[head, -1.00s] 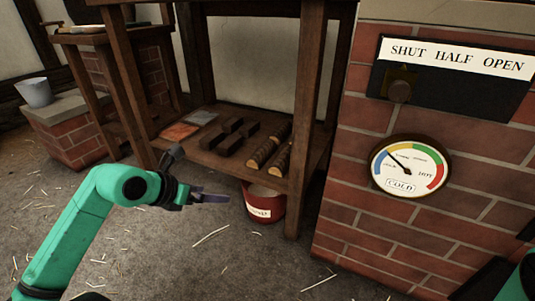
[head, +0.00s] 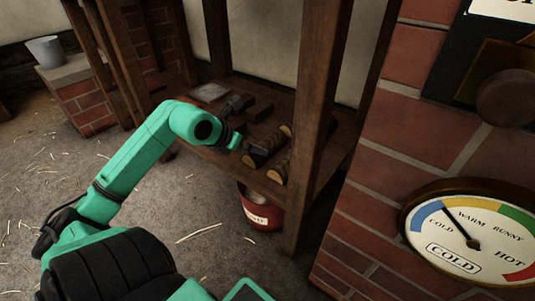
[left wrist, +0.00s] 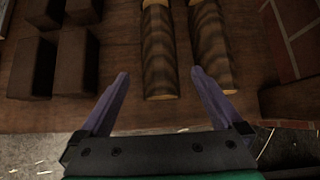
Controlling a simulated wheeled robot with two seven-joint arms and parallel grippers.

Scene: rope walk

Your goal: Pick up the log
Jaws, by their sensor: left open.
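Two short brown logs with pale cut ends lie side by side at the front of a wooden shelf; the left log (left wrist: 160,60) and the right log (left wrist: 210,50) show clearly in the left wrist view. In the head view, the left log (head: 258,155) is partly behind my gripper, and the right log (head: 279,168) is beside the shelf post. My left gripper (left wrist: 160,75) is open and empty at the logs' near ends. Its fingers straddle the line of the left log, with the right fingertip near the gap between the logs. My right gripper is out of view.
Several dark blocks (left wrist: 82,65) lie left of the logs. A thick wooden post (head: 315,120) stands close on their right. A red bucket (head: 262,213) is under the shelf (head: 215,156). A brick structure with a gauge (head: 470,235) rises at right; the floor at left is open.

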